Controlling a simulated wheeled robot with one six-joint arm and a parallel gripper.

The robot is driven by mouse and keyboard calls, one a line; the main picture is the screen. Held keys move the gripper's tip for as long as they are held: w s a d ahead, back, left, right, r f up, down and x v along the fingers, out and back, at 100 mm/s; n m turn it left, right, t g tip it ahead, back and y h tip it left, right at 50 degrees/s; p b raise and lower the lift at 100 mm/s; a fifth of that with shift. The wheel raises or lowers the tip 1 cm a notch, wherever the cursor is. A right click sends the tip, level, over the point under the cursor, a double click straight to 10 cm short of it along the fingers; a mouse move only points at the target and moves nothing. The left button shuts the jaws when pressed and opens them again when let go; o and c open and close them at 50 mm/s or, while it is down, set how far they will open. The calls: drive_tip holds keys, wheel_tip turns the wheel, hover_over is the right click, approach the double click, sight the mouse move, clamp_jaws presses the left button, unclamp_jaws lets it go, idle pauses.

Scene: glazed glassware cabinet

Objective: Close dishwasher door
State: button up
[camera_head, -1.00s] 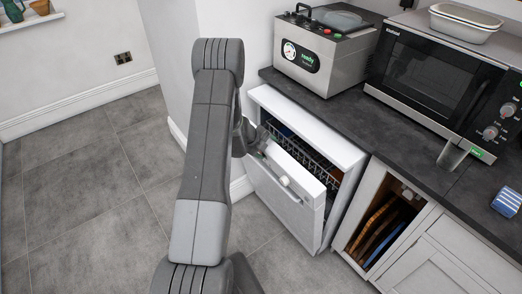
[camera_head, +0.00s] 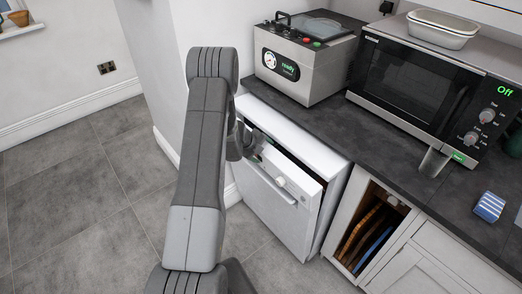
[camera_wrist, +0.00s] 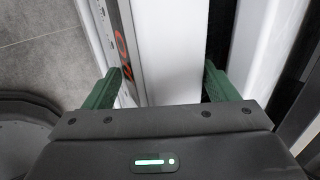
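The white dishwasher (camera_head: 295,135) stands under the left end of the dark counter. Its door (camera_head: 272,200) is nearly shut, tilted slightly outward, with a narrow dark gap along its top. My gripper (camera_head: 258,152) is at the door's upper left edge, mostly hidden behind my arm in the head view. In the wrist view my gripper (camera_wrist: 162,85) has its green fingers wide apart, astride the door's upper part (camera_wrist: 170,50). The left finger is by the control strip with a red mark; the right finger reaches into the dark gap. I cannot tell whether they touch the door.
A grey machine with a gauge (camera_head: 300,60) and a microwave (camera_head: 415,80) stand on the counter (camera_head: 370,130). An open cubby (camera_head: 345,230) with boards adjoins the dishwasher. A blue-striped item (camera_head: 489,207) lies at right. Tiled floor (camera_head: 80,190) at left is clear.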

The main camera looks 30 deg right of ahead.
drive_tip(key=shift+a, duration=0.1)
drive_tip(key=shift+a+r, duration=0.1)
drive_tip(key=shift+r, duration=0.1)
drive_tip(key=v, duration=1.3)
drive_tip(key=shift+r, duration=0.15)
